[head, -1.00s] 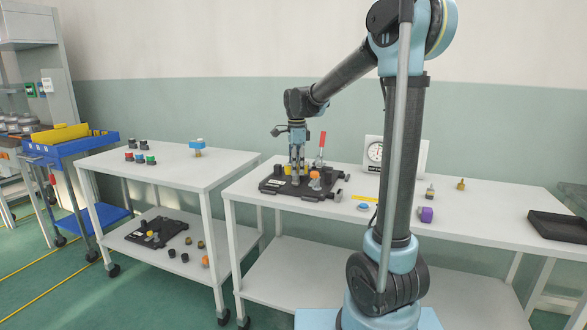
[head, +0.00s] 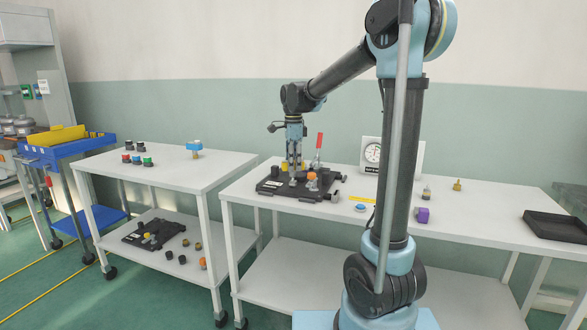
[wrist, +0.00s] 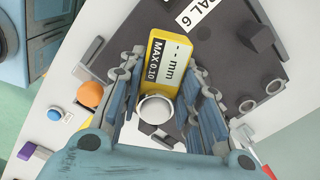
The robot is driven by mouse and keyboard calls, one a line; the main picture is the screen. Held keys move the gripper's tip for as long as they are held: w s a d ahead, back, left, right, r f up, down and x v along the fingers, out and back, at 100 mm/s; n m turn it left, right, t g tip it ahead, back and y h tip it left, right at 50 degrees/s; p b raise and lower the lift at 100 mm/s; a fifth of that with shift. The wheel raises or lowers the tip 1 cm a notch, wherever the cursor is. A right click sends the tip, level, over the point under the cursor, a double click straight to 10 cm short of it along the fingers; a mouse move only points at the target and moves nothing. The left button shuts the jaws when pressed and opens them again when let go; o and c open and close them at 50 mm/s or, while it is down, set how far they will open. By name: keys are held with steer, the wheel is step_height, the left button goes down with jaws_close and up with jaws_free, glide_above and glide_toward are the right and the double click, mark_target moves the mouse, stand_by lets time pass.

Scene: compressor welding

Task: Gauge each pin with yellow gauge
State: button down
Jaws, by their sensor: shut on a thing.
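My gripper (wrist: 165,108) is shut on the yellow gauge (wrist: 178,48), with one finger on each side. The gauge's face shows dashes, "mm" and "MAX 0.10" in the wrist view. A pale round part (wrist: 155,108) lies between the fingers at the gauge's near end; I cannot tell whether it is a pin or part of the gauge. In the head view my gripper (head: 294,180) points down over the black fixture plate (head: 268,187) on the right table. The pins under the gripper are mostly hidden, and contact with the gauge cannot be made out.
An orange knob (head: 312,176) and a red-handled clamp (head: 319,142) stand close to my gripper. A dial box (head: 372,153) stands behind. A blue button (head: 361,207), a purple block (head: 423,215) and a black tray (head: 556,226) are to the right. Clear tabletop lies before the tray.

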steer(key=shift+r, duration=1.65)
